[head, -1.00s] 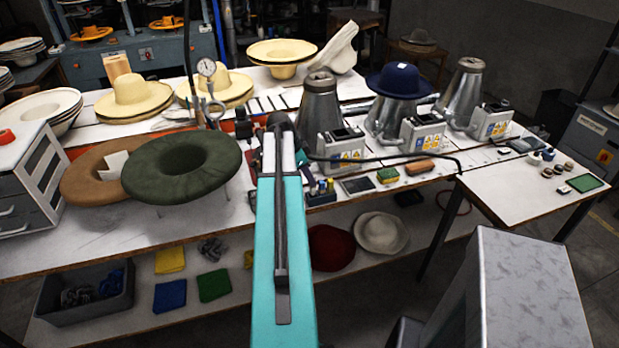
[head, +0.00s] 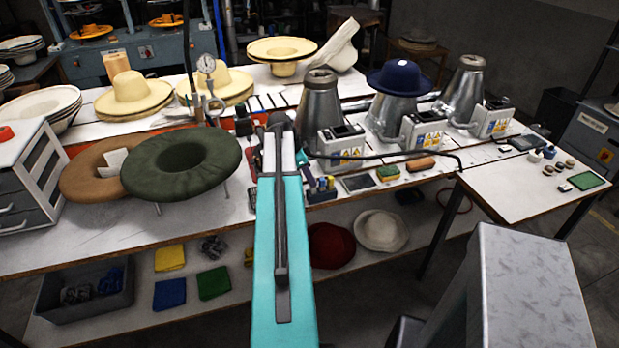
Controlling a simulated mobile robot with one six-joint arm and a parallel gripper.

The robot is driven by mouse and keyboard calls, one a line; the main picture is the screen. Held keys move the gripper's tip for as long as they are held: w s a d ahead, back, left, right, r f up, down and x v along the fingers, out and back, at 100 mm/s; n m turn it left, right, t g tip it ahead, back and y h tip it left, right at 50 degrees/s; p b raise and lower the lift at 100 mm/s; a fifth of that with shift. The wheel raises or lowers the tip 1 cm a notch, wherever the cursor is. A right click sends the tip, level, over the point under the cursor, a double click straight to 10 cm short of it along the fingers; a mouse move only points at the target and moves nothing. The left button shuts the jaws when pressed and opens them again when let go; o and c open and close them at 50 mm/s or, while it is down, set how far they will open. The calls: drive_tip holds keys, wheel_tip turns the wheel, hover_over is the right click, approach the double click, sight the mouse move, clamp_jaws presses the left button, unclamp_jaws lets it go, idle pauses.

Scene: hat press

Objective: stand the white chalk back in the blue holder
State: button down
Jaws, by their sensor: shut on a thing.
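A small dark blue holder (head: 320,190) stands on the main bench, just right of my turquoise arm. Several small upright pieces in it show yellow, green and pale tops, too small to tell apart. I cannot pick out the white chalk in this view. My arm reaches up the middle of the picture over the bench, its far end left of and beyond the holder. My gripper is hidden behind the arm, so its jaws and anything in them do not show.
Metal cones (head: 320,105) with control boxes stand behind the holder. A dark flat pad (head: 357,183), a green-and-yellow sponge (head: 388,173) and an orange block (head: 421,164) lie right of it. A black cable crosses behind.

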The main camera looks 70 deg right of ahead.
drive_tip(key=shift+f, duration=0.5)
idle(0.6)
drive_tip(key=c, duration=1.6)
unclamp_jaws()
drive_tip(key=shift+r, duration=0.15)
drive_tip(key=p+v, duration=0.1)
drive_tip(key=v, duration=0.1)
drive_tip(key=p+v, duration=0.1)
drive_tip(key=v, duration=0.4)
drive_tip(key=shift+s+d+r+p, duration=0.2)
drive_tip(key=shift+s+d+p, duration=0.1)
drive_tip(key=shift+s+p, duration=0.1)
drive_tip(key=shift+s, duration=0.15)
